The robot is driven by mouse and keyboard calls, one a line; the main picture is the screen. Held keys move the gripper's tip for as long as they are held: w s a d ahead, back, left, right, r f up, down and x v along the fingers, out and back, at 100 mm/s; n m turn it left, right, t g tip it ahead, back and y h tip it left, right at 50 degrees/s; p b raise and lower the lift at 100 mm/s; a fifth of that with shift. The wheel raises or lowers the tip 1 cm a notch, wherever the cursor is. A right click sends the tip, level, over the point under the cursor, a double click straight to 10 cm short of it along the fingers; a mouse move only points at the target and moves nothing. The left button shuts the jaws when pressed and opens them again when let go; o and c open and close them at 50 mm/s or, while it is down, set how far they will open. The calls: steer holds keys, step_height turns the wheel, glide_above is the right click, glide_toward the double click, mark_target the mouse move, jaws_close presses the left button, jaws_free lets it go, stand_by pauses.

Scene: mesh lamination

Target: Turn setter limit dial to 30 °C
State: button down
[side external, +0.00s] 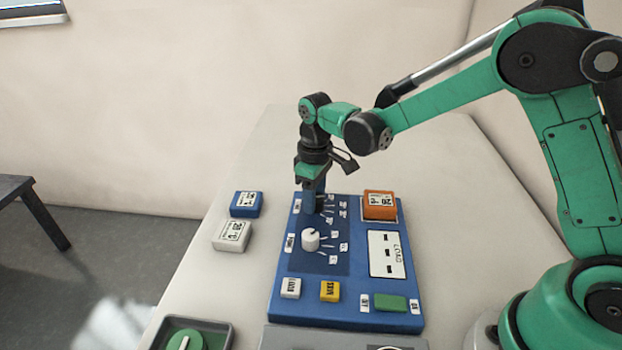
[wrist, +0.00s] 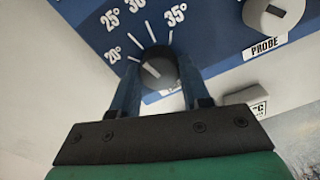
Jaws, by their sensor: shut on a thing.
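The dark limit dial (wrist: 157,68) is on the blue panel, between my gripper's two fingers in the wrist view. Its pale pointer line slants toward the upper left, roughly toward the 20°–25° side; the exact reading is unclear. Printed marks fan around it: 20°, 25°, 30° (wrist: 136,22) and 35° (wrist: 177,13). My gripper (wrist: 158,88) is shut on the dial. In the side view my gripper (side external: 314,205) points down at the far left part of the panel and mostly hides the dial.
A white PROBE dial (side external: 310,240) sits nearer on the blue panel (side external: 345,316). An orange block (side external: 379,206) is at the panel's far right. White (side external: 290,288), yellow (side external: 330,291) and green (side external: 390,303) buttons line the front. Blue (side external: 246,204) and white (side external: 231,236) blocks lie left.

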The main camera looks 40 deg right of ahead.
steer(key=m, duration=0.6)
steer(key=shift+m, duration=0.4)
stand_by(0.3)
steer(key=shift+c, duration=2.1)
jaws_free()
steer(key=shift+r, duration=0.15)
steer(key=shift+r, duration=2.7)
